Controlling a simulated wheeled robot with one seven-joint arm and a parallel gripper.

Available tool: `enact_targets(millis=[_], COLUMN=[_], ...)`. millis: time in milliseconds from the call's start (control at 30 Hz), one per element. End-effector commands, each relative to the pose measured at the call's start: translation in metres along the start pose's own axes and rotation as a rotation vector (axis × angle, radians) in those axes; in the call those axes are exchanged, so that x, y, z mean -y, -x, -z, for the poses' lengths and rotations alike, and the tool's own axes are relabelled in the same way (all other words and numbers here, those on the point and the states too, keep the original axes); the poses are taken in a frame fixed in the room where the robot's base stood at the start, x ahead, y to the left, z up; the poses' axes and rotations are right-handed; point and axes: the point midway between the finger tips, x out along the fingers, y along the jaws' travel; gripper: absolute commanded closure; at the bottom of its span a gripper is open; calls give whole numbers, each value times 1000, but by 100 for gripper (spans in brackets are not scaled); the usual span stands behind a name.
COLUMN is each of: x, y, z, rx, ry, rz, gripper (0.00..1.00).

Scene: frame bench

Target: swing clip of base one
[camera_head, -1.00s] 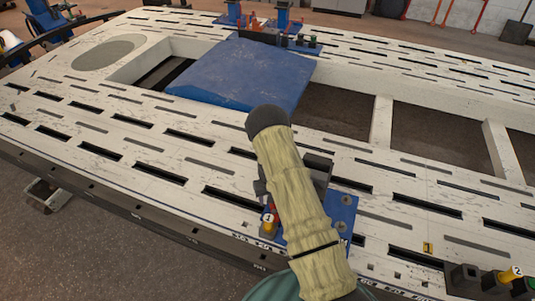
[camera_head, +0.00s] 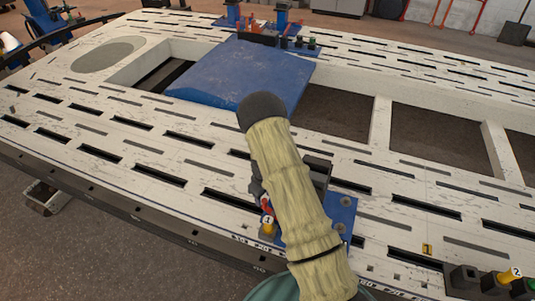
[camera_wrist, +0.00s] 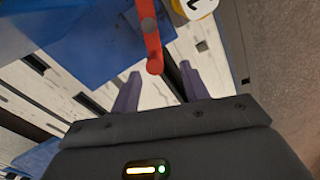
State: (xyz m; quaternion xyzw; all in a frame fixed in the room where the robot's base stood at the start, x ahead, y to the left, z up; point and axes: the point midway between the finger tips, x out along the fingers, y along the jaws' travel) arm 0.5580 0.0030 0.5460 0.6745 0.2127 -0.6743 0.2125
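Base one is a blue plate (camera_head: 342,215) with a dark block on the near edge of the white slotted bench; my arm covers much of it in the head view. A yellow knob with a round tag "1" (camera_head: 268,226) stands at its left side. In the wrist view a red lever (camera_wrist: 150,35), apparently the clip, reaches down with its rounded end between the fingers of my gripper (camera_wrist: 159,72). The fingers are apart, with gaps beside the lever; I cannot tell whether either touches it. The tag "1" (camera_wrist: 199,8) shows at the top. My gripper is mostly hidden in the head view.
A large blue panel (camera_head: 240,75) lies across the bench (camera_head: 120,120). More blue fixtures (camera_head: 282,18) stand on the far side. The bench has open bays at the right.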

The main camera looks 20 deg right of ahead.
Motion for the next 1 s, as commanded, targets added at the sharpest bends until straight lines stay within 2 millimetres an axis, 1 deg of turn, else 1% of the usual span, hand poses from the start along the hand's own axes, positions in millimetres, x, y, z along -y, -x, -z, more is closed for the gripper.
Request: enact_targets(millis=[33,100,733,800,1000], x=[1,1,-2,0,6], y=[10,22,122,136,166], z=[1,2,0,-3,-10], rx=[-1,-2,-2,-5,-18], ry=[3,5,-3,-17,-62], rz=[0,-1,-2,-2,-5], gripper=[55,55,55,55,55])
